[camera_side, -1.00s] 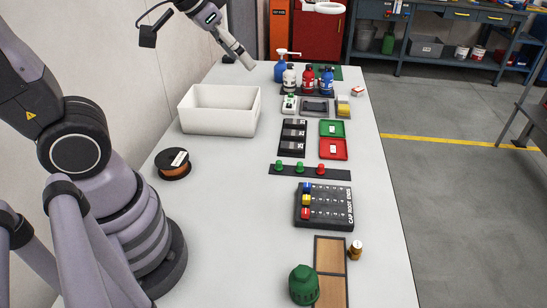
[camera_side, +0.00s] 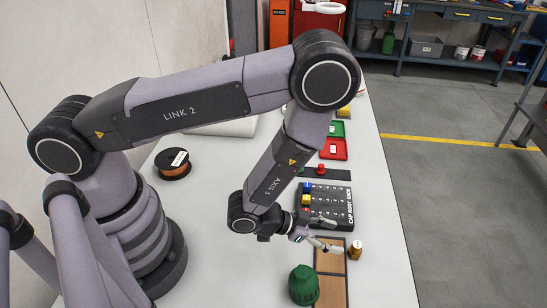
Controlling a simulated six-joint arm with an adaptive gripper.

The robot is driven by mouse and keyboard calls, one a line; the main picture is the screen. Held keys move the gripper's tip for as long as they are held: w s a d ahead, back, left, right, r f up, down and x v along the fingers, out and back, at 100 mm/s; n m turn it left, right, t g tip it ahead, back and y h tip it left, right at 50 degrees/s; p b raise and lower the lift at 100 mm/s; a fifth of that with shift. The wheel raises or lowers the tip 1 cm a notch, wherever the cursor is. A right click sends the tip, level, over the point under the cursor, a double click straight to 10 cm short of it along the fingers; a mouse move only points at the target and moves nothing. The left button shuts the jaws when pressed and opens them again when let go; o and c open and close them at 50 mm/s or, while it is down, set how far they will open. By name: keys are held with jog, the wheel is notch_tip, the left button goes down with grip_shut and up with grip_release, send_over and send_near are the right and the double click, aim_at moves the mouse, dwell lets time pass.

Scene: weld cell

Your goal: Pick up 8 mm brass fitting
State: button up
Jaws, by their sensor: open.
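A small brass-coloured fitting (camera_side: 355,250) stands upright on the white table, beside the right edge of the brown two-panel tray (camera_side: 331,238). A small pale mark shows on its top. My gripper (camera_side: 335,237) is open and empty. It hangs over the far part of the tray, with its fingers pointing right toward the fitting. The fingertips look close to the fitting on its left but apart from it. The exact height of the fingers above the table is hard to tell.
A green bottle-like object (camera_side: 303,285) stands at the tray's near left. The black "cap" rack (camera_side: 342,196) with coloured pieces lies just beyond my gripper. A copper-coloured spool (camera_side: 173,163) sits at left. Red (camera_side: 333,150) and green bins are farther back. The table right of the fitting is clear.

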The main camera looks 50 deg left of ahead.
aim_at(354, 245)
jog(key=shift+s+d+f, duration=0.1)
jog(key=shift+f, duration=0.25)
jog(key=x, duration=0.7)
jog(key=shift+d, duration=0.1)
jog(key=shift+c, duration=0.4)
grip_shut()
